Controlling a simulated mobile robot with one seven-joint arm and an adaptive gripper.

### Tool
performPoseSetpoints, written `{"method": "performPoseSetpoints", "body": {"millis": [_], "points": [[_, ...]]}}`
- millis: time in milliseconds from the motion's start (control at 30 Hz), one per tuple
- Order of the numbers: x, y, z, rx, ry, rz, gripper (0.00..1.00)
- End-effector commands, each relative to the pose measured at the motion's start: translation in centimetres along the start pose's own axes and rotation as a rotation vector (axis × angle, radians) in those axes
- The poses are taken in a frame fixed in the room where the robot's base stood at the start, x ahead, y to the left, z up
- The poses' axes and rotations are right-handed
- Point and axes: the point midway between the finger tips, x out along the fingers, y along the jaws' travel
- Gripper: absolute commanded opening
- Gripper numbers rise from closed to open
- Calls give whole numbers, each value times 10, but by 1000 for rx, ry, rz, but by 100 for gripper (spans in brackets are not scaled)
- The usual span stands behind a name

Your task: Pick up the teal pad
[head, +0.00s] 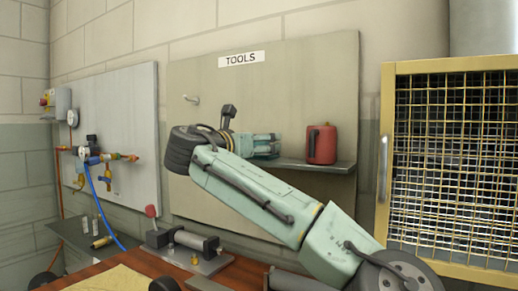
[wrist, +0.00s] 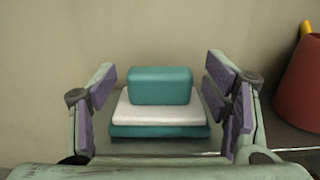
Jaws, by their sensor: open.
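A teal pad (wrist: 161,86) lies flat on top of a small stack in the wrist view. Under it is a wider white pad (wrist: 160,119), and under that a second teal pad (wrist: 160,131). The stack sits on a shelf against the board. My gripper (wrist: 162,90) is open, its purple-lined fingers to the left and right of the stack, with a gap on each side. Nothing is held. In the head view my gripper (head: 268,143) reaches over the shelf and mostly hides the stack.
A red canister (head: 322,145) stands on the shelf (head: 310,166) to the right of my gripper, close to the right finger in the wrist view (wrist: 301,85). A tools board (head: 300,90) is right behind. A yellow-framed mesh cabinet (head: 450,160) stands at right.

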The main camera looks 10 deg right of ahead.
Motion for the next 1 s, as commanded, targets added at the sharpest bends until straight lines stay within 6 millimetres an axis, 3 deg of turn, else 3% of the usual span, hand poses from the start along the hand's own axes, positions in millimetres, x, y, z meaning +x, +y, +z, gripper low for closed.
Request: {"method": "performPoseSetpoints", "body": {"millis": [200, 1000], "points": [[0, 0, -1, 0, 0, 0, 69], [0, 0, -1, 0, 0, 0, 18]]}}
